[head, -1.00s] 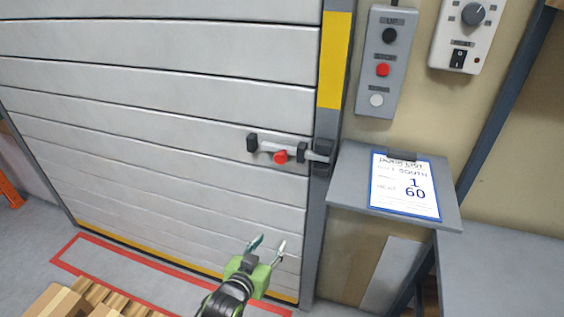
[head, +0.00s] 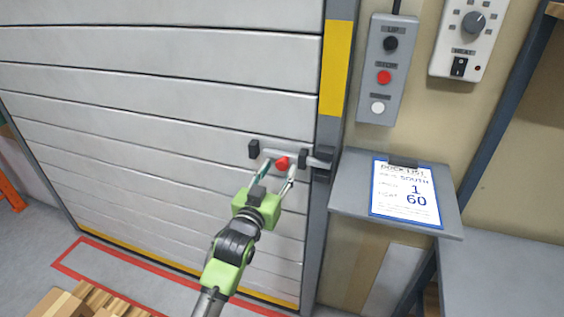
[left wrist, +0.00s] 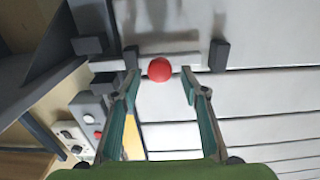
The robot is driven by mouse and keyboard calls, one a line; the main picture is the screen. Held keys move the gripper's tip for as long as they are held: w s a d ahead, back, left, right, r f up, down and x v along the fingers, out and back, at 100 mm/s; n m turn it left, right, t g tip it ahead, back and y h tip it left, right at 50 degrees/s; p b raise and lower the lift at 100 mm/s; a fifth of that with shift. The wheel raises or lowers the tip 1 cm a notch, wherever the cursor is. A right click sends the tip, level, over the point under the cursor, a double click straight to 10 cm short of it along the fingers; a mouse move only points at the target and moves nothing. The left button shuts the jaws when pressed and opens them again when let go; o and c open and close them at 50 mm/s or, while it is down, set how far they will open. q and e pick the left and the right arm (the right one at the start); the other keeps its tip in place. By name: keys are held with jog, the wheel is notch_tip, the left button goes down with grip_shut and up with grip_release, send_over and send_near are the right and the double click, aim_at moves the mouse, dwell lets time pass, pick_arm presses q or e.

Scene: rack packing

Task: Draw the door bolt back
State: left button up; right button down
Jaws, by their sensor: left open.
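The door bolt (head: 268,154) is a light grey bar across the slatted white door, in dark brackets (head: 254,149). Its right end reaches the dark keeper (head: 322,160) on the door frame. A red knob (head: 282,163) sticks out of the bar. My left gripper (head: 276,173) is open just below the knob, its fingertips close to it. In the left wrist view the red knob (left wrist: 160,69) lies between and just beyond the two fingertips (left wrist: 160,80). I cannot tell whether a finger touches it. My right gripper is not in view.
Right of the door are a grey button box (head: 387,72) and a switch panel (head: 466,38). A small grey shelf (head: 345,200) with a clipboard (head: 405,192) juts out beside the frame. Cartons (head: 62,304) stand at the bottom left.

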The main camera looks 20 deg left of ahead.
aim_at(281, 166)
pick_arm(q)
jog(key=shift+w, duration=1.7)
